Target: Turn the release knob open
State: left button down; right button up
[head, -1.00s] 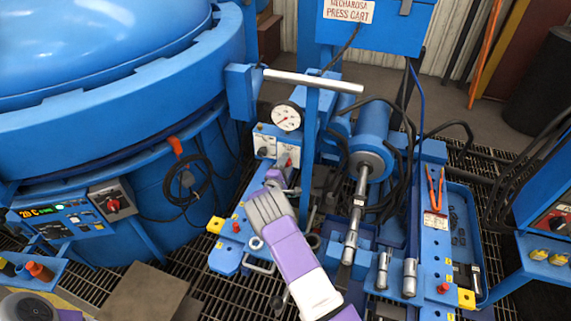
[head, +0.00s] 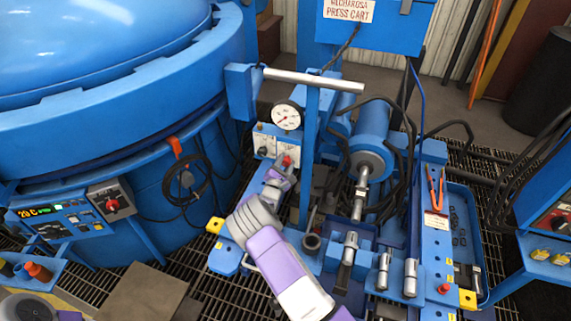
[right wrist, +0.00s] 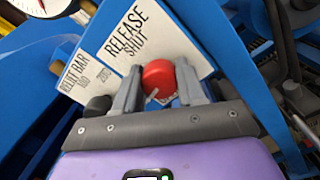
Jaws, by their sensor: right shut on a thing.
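The release knob is red and round (right wrist: 159,78), on a white plate (right wrist: 128,38) marked RELEASE and SHUT in the right wrist view. My right gripper (right wrist: 160,88) is shut on it, one grey finger on each side. A short pale pointer shows at the knob's lower left. In the head view the knob (head: 287,160) is a small red spot on the press cart's panel, with my right gripper (head: 283,170) at it and my wrist below. My left gripper is not in view.
A second plate marked RELIEF BAR (right wrist: 76,80) sits left of the release plate, below a pressure gauge (head: 287,117). The cart's upright post (head: 309,150) stands close right of my gripper. The blue cylinder (head: 369,140) and its rod (head: 360,195) lie further right.

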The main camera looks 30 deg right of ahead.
jog(key=shift+r, duration=0.1)
dwell(0.4)
jog(key=o, duration=1)
jog(key=shift+o, duration=0.2)
jog(key=shift+s+a, duration=0.1)
jog(key=p+v, duration=0.2)
jog(key=v, duration=0.5)
jog(key=shift+a, duration=0.15)
jog(key=shift+s, duration=0.1)
